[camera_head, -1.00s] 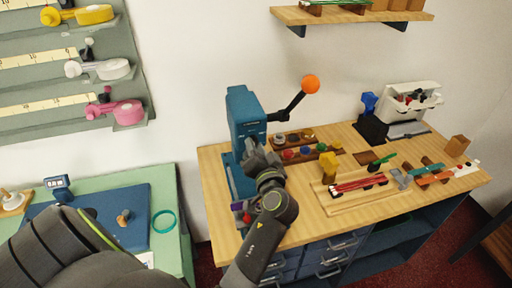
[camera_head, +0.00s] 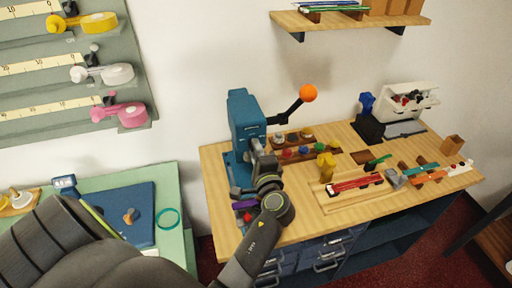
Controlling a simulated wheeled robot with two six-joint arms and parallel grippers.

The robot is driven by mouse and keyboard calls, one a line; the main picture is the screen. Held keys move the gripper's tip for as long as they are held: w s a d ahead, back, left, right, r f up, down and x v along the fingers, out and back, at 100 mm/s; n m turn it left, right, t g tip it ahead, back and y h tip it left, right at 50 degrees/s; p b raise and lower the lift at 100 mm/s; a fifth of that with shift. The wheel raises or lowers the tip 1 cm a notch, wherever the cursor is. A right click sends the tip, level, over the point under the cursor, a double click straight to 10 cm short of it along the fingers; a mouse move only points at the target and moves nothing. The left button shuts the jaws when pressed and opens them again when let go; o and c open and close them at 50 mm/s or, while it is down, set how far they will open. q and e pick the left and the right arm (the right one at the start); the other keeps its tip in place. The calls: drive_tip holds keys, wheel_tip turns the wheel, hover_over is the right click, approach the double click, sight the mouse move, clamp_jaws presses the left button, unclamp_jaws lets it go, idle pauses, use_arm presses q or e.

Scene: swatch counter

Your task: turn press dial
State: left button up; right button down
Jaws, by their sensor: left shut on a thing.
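The teal press (camera_head: 246,122) stands at the left end of the wooden counter, with a black lever ending in an orange ball (camera_head: 308,93). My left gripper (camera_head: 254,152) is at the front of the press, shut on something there. My own wrist and forearm hide most of that spot, so the dial itself cannot be made out clearly. A purple piece (camera_head: 243,204) and a small red piece (camera_head: 247,217) show at the press base, left of my arm. My right gripper is not in view.
The wooden counter (camera_head: 300,227) holds a rack of coloured knobs (camera_head: 302,153), a yellow block (camera_head: 326,166) and a red-striped piece (camera_head: 355,185). A white box (camera_head: 412,98) stands at the back right. A green table with a blue mat (camera_head: 143,202) is at left.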

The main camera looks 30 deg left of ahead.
use_arm(q)
drive_tip(key=m+p, duration=0.2)
drive_tip(key=m, duration=0.2)
drive_tip(key=shift+r, duration=0.1)
drive_tip(key=shift+m, duration=0.3)
idle(0.4)
drive_tip(key=o, duration=1)
drive_tip(key=shift+w, duration=0.1)
drive_tip(key=shift+c, duration=0.2)
